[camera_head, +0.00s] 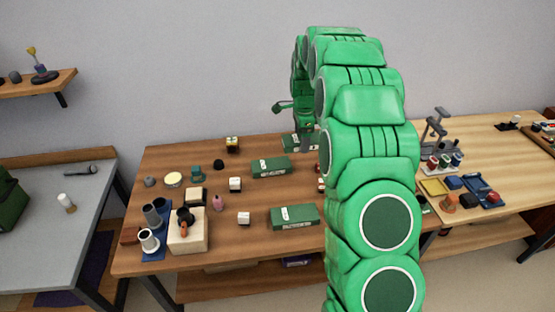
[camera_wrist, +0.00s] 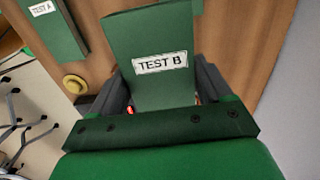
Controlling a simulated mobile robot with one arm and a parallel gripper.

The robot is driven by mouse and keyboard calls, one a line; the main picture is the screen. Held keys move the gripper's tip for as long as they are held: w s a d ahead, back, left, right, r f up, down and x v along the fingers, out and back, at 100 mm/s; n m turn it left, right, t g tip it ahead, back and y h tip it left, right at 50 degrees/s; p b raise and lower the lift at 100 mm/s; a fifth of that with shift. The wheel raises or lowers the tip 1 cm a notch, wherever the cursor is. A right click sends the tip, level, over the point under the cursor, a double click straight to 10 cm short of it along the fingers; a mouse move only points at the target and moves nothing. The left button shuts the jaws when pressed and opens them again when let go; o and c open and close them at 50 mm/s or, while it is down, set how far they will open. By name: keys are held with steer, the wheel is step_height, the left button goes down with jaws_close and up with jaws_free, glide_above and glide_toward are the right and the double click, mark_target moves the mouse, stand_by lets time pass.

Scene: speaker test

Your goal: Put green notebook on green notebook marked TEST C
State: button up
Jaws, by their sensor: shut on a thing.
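My gripper (camera_wrist: 163,92) is shut on a green notebook marked TEST B (camera_wrist: 150,35), which stands between the two dark jaws in the wrist view. A second green notebook marked TEST A (camera_wrist: 52,28) lies at the upper left there. Part of another green thing (camera_wrist: 187,6) shows at the top edge, mostly hidden behind the held notebook. In the head view, green notebooks lie on the wooden table, one mid-table (camera_head: 271,167) and one nearer the front (camera_head: 295,216). Their labels are too small to read. No TEST C label is readable. My green arm hides part of the table.
Cups on a blue mat (camera_head: 158,253) and a wooden block (camera_head: 189,238) stand at the table's front left. Small cubes and round items are scattered mid-table. A yellow round thing (camera_wrist: 75,84) shows in the wrist view. A blue tray (camera_head: 483,188) is at the right.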

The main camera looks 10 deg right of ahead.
steer(key=s+a+r, duration=0.2)
steer(key=s+a, duration=0.8)
glide_above(268, 164)
steer(key=s, duration=0.2)
steer(key=f, duration=0.8)
steer(key=shift+w+d+f, duration=0.1)
steer(key=shift+w+f, duration=0.1)
steer(key=shift+w, duration=0.05)
steer(key=shift+w+f, duration=0.6)
steer(key=shift+f, duration=1.65)
steer(key=shift+f, duration=0.15)
steer(key=o, duration=1.1)
